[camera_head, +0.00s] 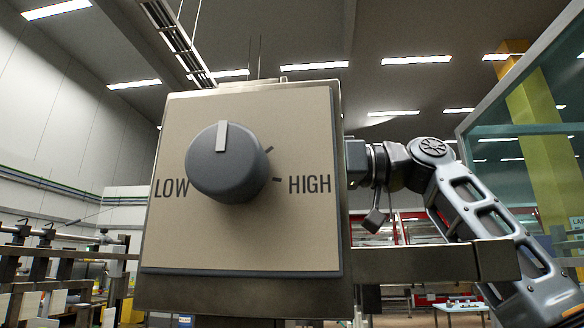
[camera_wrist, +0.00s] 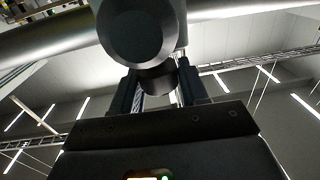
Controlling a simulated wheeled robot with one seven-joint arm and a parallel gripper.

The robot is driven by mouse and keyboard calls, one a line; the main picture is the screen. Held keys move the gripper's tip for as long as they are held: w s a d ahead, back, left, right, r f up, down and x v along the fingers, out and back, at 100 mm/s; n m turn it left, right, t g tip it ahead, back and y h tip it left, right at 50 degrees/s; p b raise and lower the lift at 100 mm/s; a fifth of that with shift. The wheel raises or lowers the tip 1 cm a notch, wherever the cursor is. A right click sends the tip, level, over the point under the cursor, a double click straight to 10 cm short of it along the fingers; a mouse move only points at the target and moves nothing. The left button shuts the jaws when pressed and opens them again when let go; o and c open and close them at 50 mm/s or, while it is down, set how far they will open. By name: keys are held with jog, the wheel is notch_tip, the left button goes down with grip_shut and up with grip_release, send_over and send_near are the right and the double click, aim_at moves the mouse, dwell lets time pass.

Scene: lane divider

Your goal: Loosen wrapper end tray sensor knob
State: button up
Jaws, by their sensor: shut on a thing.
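In the wrist view, my gripper (camera_wrist: 158,92) has its two dark fingers on either side of a short dark cylindrical knob (camera_wrist: 157,78) and is shut on it. A larger dark round body with a flat face (camera_wrist: 137,32) sits just above the knob and hides part of it. In the head view, a big grey dial (camera_head: 224,165) on the beige panel (camera_head: 240,240) has its light pointer straight up, between LOW at left and HIGH at right. My fingers are hidden there behind the panel box; nothing touches the dial's visible face.
A metal bar (camera_head: 430,262) runs right from under the box. In the wrist view, a silver tube (camera_wrist: 45,45) crosses behind the round body. A glass-panelled frame (camera_head: 530,140) and a yellow column (camera_head: 535,150) stand at right. Rails (camera_head: 60,255) fill the lower left.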

jog(key=o, duration=1)
jog(key=shift+c, duration=0.2)
jog(key=shift+d, duration=0.1)
jog(key=d+b, duration=0.2)
jog(key=d, duration=0.5)
jog(key=shift+w+d, duration=0.15)
jog(key=shift+d, duration=0.2)
jog(key=shift+f, duration=0.1)
